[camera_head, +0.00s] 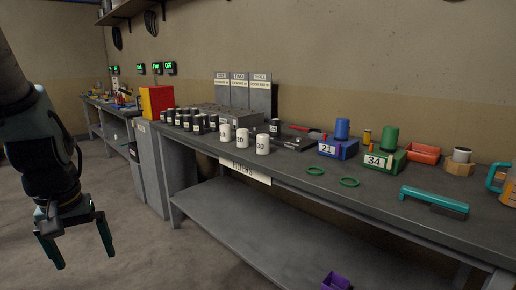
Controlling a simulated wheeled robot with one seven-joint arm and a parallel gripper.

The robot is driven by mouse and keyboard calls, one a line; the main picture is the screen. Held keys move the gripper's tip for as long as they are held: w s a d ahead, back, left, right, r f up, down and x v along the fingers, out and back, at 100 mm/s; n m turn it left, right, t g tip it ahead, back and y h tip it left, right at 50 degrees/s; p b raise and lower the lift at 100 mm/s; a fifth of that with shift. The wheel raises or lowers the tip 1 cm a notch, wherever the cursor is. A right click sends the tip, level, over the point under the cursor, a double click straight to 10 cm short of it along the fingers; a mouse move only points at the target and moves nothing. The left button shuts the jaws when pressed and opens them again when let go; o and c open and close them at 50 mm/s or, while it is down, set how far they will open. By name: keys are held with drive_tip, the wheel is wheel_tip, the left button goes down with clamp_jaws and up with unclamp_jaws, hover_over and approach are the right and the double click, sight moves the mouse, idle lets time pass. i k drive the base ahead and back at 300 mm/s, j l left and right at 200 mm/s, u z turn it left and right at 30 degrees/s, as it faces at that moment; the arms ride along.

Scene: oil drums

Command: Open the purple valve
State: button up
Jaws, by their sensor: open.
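I make out no purple valve in this view. My gripper (84,260) hangs at the lower left, pointing down, with its two teal fingers spread apart and nothing between them. It is over the bare floor, left of the workbench and touching nothing. The only purple thing I see is a small open bin (336,281) at the bottom edge, partly cut off by the frame.
A long grey workbench (325,186) runs along the wall with several canisters, a blue block (338,149), a green block (385,160) and a teal-handled tool (434,200). A red-and-yellow box (156,101) stands farther back. The floor (135,245) at left is clear.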

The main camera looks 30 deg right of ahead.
sight(339, 153)
drive_tip(key=z, duration=1.5)
